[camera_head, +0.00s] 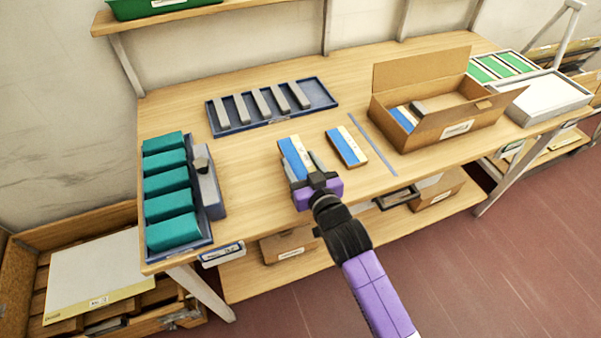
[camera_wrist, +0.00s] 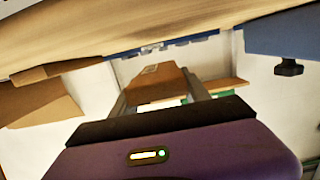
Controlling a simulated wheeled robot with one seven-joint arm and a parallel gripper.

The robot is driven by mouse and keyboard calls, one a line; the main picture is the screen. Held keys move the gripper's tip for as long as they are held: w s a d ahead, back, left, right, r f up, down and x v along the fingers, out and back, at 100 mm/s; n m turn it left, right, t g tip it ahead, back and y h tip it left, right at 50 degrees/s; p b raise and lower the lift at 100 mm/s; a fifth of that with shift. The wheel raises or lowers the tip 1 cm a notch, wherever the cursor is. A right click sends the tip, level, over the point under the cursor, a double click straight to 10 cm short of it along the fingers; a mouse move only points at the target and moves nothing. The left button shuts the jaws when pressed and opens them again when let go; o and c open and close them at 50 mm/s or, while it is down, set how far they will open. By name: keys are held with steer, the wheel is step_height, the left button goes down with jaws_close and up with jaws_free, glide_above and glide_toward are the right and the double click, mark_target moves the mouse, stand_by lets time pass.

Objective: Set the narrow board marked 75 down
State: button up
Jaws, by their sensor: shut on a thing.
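My gripper (camera_head: 307,172) is shut on a narrow board (camera_head: 294,154) with a blue and cream face, over the front middle of the workbench (camera_head: 240,180). The jaws cover its near end, and its number cannot be read. Whether the board touches the bench top I cannot tell. In the wrist view, a brown piece with a small pale label (camera_wrist: 160,84) shows between the two fingers. A similar blue and cream board (camera_head: 347,147) lies on the bench just right of the held one, with a gap between them.
An open cardboard box (camera_head: 440,130) with boards inside stands at right, beyond a thin blue-grey strip (camera_head: 372,143). A blue tray of grey bars (camera_head: 325,97) lies behind. Bare bench lies between.

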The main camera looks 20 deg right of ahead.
steer(key=shift+f, duration=2.1)
steer(key=shift+f+b, duration=0.15)
steer(key=shift+b, duration=0.2)
steer(key=o, duration=1.4)
steer(key=shift+s, duration=0.35)
steer(key=s+r+b, duration=0.1)
steer(key=s+r, duration=0.1)
steer(key=s, duration=0.9)
steer(key=shift+s+b, duration=0.15)
steer(key=shift+b, duration=0.15)
